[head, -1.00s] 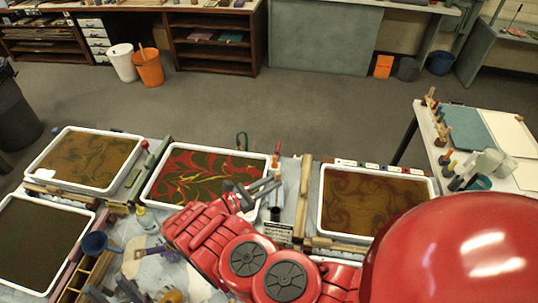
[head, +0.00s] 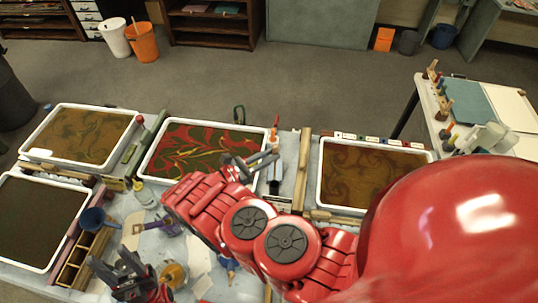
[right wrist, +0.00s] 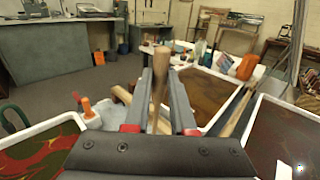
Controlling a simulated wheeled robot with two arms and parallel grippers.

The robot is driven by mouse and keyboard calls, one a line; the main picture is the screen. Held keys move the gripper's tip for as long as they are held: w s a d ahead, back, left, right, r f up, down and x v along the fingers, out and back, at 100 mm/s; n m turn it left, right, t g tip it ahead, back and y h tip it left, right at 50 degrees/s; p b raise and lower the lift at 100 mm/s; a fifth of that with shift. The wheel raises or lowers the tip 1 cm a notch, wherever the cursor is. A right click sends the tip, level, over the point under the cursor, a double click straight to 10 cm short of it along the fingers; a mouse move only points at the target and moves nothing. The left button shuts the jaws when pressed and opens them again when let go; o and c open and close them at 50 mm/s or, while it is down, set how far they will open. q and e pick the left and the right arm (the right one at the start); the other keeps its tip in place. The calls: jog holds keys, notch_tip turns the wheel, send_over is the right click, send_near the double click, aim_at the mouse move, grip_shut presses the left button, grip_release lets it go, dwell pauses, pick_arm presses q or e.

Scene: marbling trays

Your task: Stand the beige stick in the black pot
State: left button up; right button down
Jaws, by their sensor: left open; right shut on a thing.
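The beige stick (right wrist: 158,75) stands roughly upright between the two fingers of my right gripper (right wrist: 160,100) in the right wrist view, with its thicker end up. In the head view my right gripper (head: 268,160) is shut on it above the right edge of the red marbled tray. A pale strip of the stick (head: 276,171) shows below the fingertips there. The small black pot (head: 274,187) is just below it, partly hidden; I cannot tell whether the stick's lower end touches it. My left gripper (head: 122,268) is open and empty at the lower left.
The red marbled tray (head: 142,172) lies left of my right gripper. A wooden bar (head: 303,165) and a brown marbled tray (head: 319,190) lie to the right. A blue funnel (head: 92,217) and a wooden divided box (head: 82,258) are close to my left gripper.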

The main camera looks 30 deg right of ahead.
notch_tip(320, 180, down, 10)
jog(key=b, duration=0.8)
jog(key=shift+r, duration=0.15)
dwell(0.5)
jog(key=c, duration=0.7)
grip_release()
jog(key=shift+o, duration=0.3)
jog(key=o, duration=0.4)
jog(key=shift+o, duration=0.2)
